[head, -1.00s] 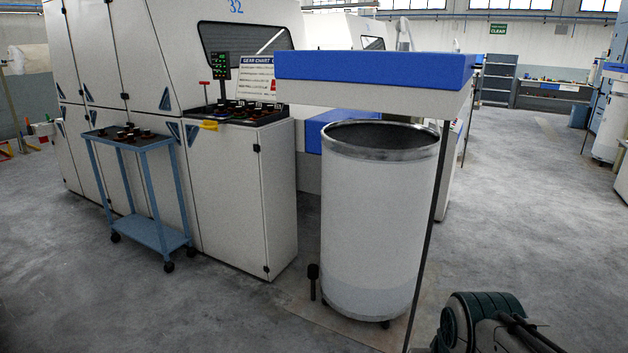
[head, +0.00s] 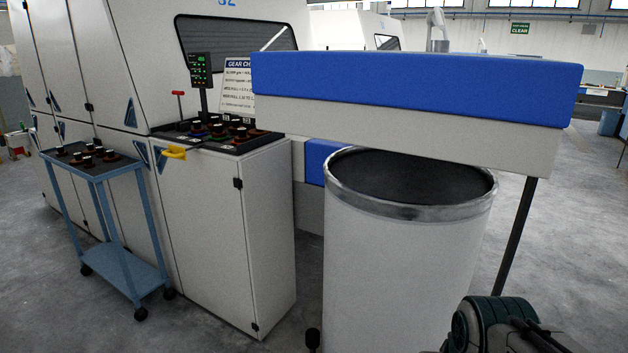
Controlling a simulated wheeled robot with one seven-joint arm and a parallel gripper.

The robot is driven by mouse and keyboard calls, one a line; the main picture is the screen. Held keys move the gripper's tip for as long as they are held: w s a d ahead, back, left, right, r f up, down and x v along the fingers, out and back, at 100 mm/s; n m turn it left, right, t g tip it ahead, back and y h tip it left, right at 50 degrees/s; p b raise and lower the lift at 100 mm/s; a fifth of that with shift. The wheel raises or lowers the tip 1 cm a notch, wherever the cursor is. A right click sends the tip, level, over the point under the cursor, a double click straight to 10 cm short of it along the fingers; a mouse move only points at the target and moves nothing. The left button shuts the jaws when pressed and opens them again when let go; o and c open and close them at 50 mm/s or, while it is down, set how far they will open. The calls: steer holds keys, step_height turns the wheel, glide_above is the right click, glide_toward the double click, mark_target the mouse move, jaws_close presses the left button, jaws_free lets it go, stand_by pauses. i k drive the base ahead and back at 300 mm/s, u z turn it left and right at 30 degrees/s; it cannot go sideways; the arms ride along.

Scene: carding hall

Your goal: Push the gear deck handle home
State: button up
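The gear deck (head: 215,146) is a black tray with several dark and copper-coloured gear pieces, on top of a pale cabinet on the left. A yellow handle (head: 174,153) sticks out at its front edge. A red T-shaped handle (head: 178,94) stands upright at its left rear. I cannot tell from here how far in the deck sits. A dark green part of my arm (head: 495,325) shows at the bottom right, well away from the deck. My gripper's fingers cannot be made out.
A blue trolley (head: 118,170) with several gear pieces stands left of the cabinet. A large white can (head: 400,270) stands right of it, under a blue-topped overhang (head: 410,90) with a dark post (head: 517,235). Grey floor (head: 215,325) is clear in front.

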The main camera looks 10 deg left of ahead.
mark_target(174, 152)
steer(key=i, duration=0.1)
steer(key=u, duration=1.85)
steer(key=i, duration=3.05)
steer(key=z, duration=0.95)
